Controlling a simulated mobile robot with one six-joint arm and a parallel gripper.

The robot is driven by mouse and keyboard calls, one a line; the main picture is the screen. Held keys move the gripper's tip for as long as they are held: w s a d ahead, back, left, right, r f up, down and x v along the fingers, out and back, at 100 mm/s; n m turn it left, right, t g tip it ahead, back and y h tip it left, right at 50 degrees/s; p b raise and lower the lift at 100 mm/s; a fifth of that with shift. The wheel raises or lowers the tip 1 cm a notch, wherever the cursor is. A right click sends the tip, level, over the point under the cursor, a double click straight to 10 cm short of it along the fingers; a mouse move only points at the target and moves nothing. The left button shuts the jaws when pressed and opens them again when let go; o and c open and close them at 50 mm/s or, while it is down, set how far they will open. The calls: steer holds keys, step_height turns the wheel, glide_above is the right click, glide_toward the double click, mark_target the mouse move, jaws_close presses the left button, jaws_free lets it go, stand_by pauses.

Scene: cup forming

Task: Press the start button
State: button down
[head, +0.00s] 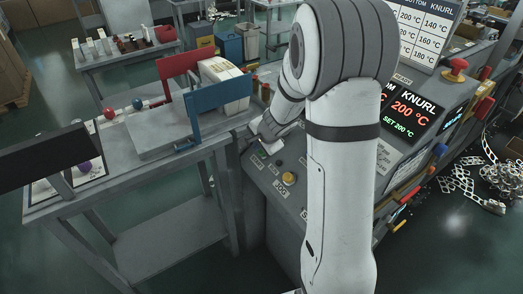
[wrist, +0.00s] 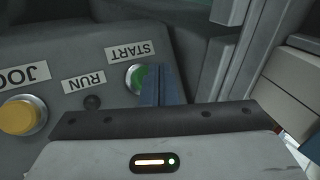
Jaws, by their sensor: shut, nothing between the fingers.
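The green start button (wrist: 138,76) sits in a silver ring on the grey panel, under a START label (wrist: 131,52) that appears upside down in the wrist view. My gripper (wrist: 161,72) is shut and empty; its blue fingertips overlap the right edge of the button in that view. I cannot tell whether they touch it. In the head view my gripper (head: 264,138) is low at the panel's left end, and my arm hides part of the panel.
A RUN lamp (wrist: 92,102) and a yellow JOG button (wrist: 18,116) lie left of the start button. A display (head: 410,108) reads KNURL 200 °C, set 200 °C. A red mushroom button (head: 456,68) stands at upper right. A grey table (head: 150,165) adjoins the panel at left.

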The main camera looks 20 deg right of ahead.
steer(key=shift+f, duration=0.1)
steer(key=shift+w+d+f+b, duration=0.1)
steer(key=shift+d+f+b, duration=0.15)
steer(key=shift+b, duration=0.25)
steer(key=shift+d+f+b, duration=0.25)
steer(key=shift+f+b, duration=0.2)
steer(key=shift+b, duration=0.05)
stand_by(0.6)
steer(key=shift+r, duration=0.1)
steer(key=shift+a+r+p, duration=0.5)
steer(key=shift+r+p, duration=0.15)
steer(key=shift+r, duration=0.05)
steer(key=shift+r, duration=0.1)
steer(key=a+r+p, duration=0.1)
steer(key=r, duration=0.1)
steer(key=s+a+r+p, duration=0.1)
steer(key=p, duration=0.1)
steer(key=shift+a+r+p, duration=0.3)
steer(key=shift+a+r, duration=0.1)
stand_by(0.8)
